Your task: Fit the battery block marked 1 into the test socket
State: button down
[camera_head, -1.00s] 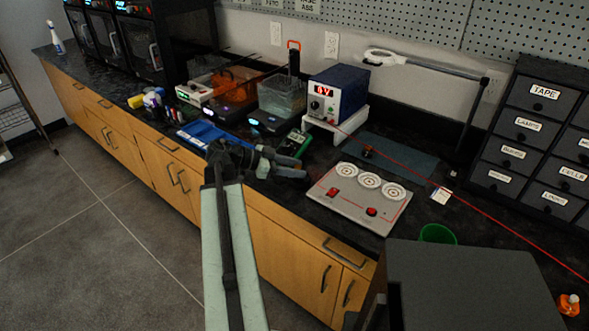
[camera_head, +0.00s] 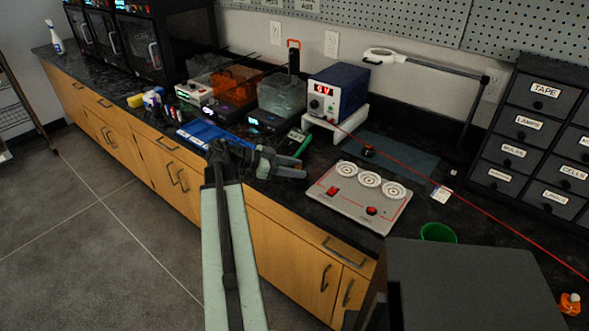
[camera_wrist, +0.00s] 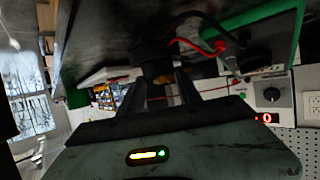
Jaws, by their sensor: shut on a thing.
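My gripper (camera_head: 303,167) reaches over the front of the counter, left of the grey panel. It is shut. In the wrist view, a small dark block (camera_wrist: 157,68) shows at the fingertips; its mark cannot be read and the fingers partly hide it. A grey panel (camera_head: 326,203) with three round white dials and red controls lies on the counter to the right of my gripper. A small dark piece with orange (camera_head: 367,150) stands on the mat behind the panel. I cannot tell which of these is the test socket.
A green-edged meter (camera_head: 303,143) lies just behind my gripper; it is large in the wrist view (camera_wrist: 285,35). A blue power supply (camera_head: 338,90) stands behind it. A red line crosses the right side of the counter. A green cup (camera_head: 438,233) is near the front right.

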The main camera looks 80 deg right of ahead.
jog(key=shift+f+b, duration=0.3)
jog(key=shift+f, duration=0.15)
jog(key=c, duration=1.1)
grip_release()
jog(key=shift+w+r, duration=0.1)
jog(key=shift+p+v, duration=1.55)
jog(key=shift+v, duration=2.15)
jog(key=shift+p+v, duration=0.55)
jog(key=shift+v, duration=1.1)
jog(key=shift+a, duration=0.15)
